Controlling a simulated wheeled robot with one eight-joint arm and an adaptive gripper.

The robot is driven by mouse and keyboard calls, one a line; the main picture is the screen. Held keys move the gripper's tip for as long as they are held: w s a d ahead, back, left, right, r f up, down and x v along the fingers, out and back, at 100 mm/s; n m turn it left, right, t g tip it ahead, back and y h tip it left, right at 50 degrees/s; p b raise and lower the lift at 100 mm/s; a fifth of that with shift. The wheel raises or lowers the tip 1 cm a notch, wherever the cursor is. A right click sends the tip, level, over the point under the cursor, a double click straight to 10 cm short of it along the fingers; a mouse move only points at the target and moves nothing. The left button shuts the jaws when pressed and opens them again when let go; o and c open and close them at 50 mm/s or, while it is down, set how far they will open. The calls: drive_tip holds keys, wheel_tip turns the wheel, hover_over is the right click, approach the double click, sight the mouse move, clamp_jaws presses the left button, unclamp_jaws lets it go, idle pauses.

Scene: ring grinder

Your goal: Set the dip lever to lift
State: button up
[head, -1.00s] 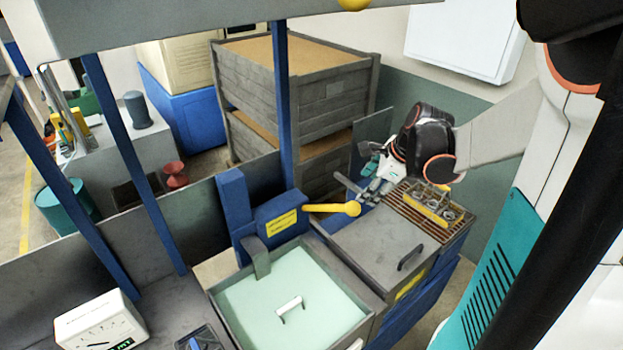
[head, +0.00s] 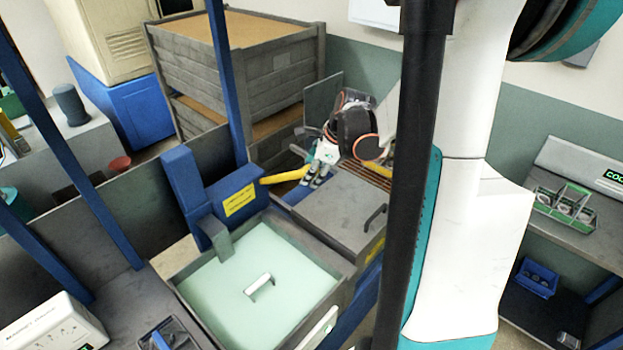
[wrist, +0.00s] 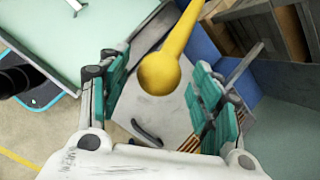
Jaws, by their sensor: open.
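The dip lever (head: 284,176) is a yellow bar that sticks out to the right from a blue housing (head: 232,197) with a yellow label. In the head view its end is hidden at my gripper (head: 318,174). In the wrist view the lever's round yellow knob (wrist: 158,73) shows between the two teal-padded fingers of my gripper (wrist: 160,88). The fingers are spread, with a visible space on each side of the knob. I cannot tell whether the knob is at the depth of the fingertips. Any lift marking is unreadable.
A tank of pale green liquid (head: 240,300) with a small handle lies in front of the housing. A grey lid (head: 335,210) with a dark handle is beneath my gripper. Stacked grey crates (head: 250,75) stand behind. A shelf with a green rack (head: 565,207) is at right.

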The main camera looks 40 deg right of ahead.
drive_tip(key=shift+b+x, duration=0.3)
drive_tip(key=shift+x, duration=0.55)
clamp_jaws()
drive_tip(key=s+f+t+b, duration=0.1)
drive_tip(key=s+f+b, duration=0.2)
drive_tip(key=f+b, duration=0.7)
drive_tip(key=s+f+t+b, duration=0.1)
drive_tip(key=s+f+b, duration=0.2)
drive_tip(key=f+b, duration=0.8)
drive_tip(key=shift+s+d+f+t, duration=0.3)
drive_tip(key=shift+d+f, duration=0.1)
drive_tip(key=shift+f, duration=0.45)
